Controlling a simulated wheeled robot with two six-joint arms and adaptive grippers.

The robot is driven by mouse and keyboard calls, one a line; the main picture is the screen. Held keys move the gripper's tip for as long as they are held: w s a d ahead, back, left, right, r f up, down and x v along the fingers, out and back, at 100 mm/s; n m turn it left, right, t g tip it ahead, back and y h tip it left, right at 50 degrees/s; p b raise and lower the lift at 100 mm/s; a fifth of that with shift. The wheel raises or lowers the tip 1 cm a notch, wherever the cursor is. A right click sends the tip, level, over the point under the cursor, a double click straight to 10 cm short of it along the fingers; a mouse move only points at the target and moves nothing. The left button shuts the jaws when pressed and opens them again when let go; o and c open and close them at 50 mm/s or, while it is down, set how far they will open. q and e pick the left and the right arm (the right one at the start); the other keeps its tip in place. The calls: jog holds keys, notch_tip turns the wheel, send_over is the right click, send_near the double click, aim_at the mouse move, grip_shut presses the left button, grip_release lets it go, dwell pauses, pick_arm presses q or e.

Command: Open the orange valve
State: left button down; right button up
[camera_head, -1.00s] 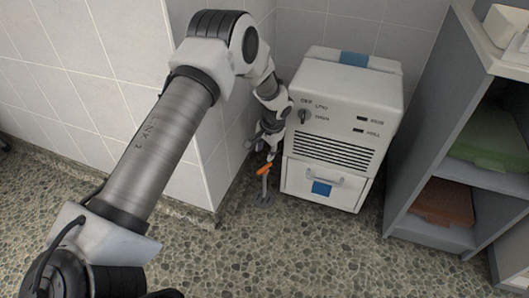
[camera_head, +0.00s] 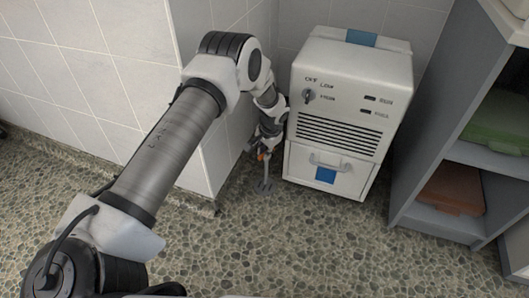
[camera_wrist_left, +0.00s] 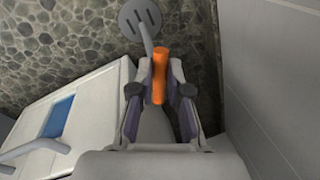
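The orange valve handle (camera_wrist_left: 160,75) stands between the fingertips of my left gripper (camera_wrist_left: 160,66) in the left wrist view. The fingers are close on both sides of it; I cannot tell whether they press on it. In the head view the left gripper (camera_head: 263,147) is low beside the white cabinet, and only a small bit of the orange handle (camera_head: 261,156) shows. A grey stem (camera_head: 266,173) runs down from it to a round slotted floor plate (camera_wrist_left: 140,18). My right gripper is not in view.
A white cabinet (camera_head: 345,115) with a knob, vents and a blue-marked drawer stands just right of the valve. A tiled wall corner is close on the left. A grey shelf (camera_head: 458,150) with green and brown folded cloths is at the right. The pebbled floor in front is clear.

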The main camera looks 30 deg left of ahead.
pick_arm(q)
jog(key=shift+r+p, duration=0.15)
jog(key=shift+p, duration=0.3)
jog(key=n+p, duration=0.2)
jog(key=n, duration=0.1)
jog(key=n+g+p, duration=0.1)
jog(key=n, duration=0.1)
jog(key=shift+w+d+f+p, duration=0.1)
jog(key=shift+d+f+p, duration=0.1)
jog(key=shift+d+p, duration=0.1)
jog(key=c, duration=1.1)
grip_release()
jog(key=shift+c, duration=0.2)
notch_tip(320, 180, up, 10)
